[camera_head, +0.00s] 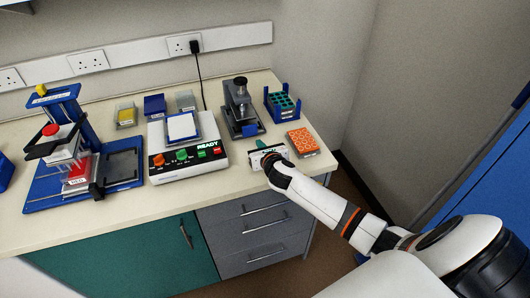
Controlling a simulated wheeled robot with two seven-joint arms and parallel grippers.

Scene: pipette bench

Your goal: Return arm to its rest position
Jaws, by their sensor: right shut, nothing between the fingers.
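My right arm (330,205) reaches in from the lower right over the front edge of the bench. My right gripper (264,149) is at the arm's end, over the bench's right front part. It is shut and appears empty; its fingers are mostly hidden by the white hand. It is right of the white READY device (188,160), in front of the grey press-like stand (240,112) and left of the orange rack (303,141). My left gripper is not in view.
A blue-framed stand with a red-topped part (52,131) is at the left. A blue rack with teal holes (283,103), a yellow box (126,116) and a blue box (154,105) stand at the back. Grey drawers (255,230) are below the bench; a blue surface (490,175) is at the right.

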